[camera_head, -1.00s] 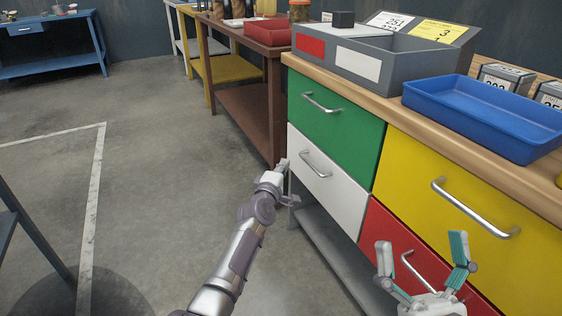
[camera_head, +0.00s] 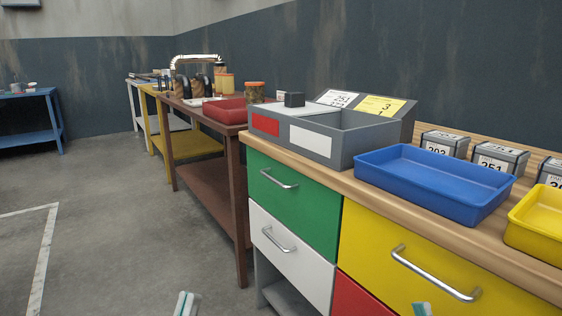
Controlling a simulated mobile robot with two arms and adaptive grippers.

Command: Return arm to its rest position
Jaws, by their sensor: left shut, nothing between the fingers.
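My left gripper (camera_head: 187,304) shows only as fingertips with pale and teal pads at the bottom edge, over the floor left of the cabinet. The fingertips are together with nothing between them, and it touches no drawer. The rest of the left arm is below the frame. A single teal and white fingertip of my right gripper (camera_head: 422,310) shows at the bottom edge, in front of the yellow drawer (camera_head: 410,250). Its other finger is out of frame, so its opening cannot be told.
The cabinet has a green drawer (camera_head: 295,205), a white drawer (camera_head: 290,260) and a red drawer (camera_head: 355,298), which look closed. A blue tray (camera_head: 435,185), a yellow tray (camera_head: 535,225) and a grey box (camera_head: 330,135) stand on top. Open floor (camera_head: 110,220) lies left.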

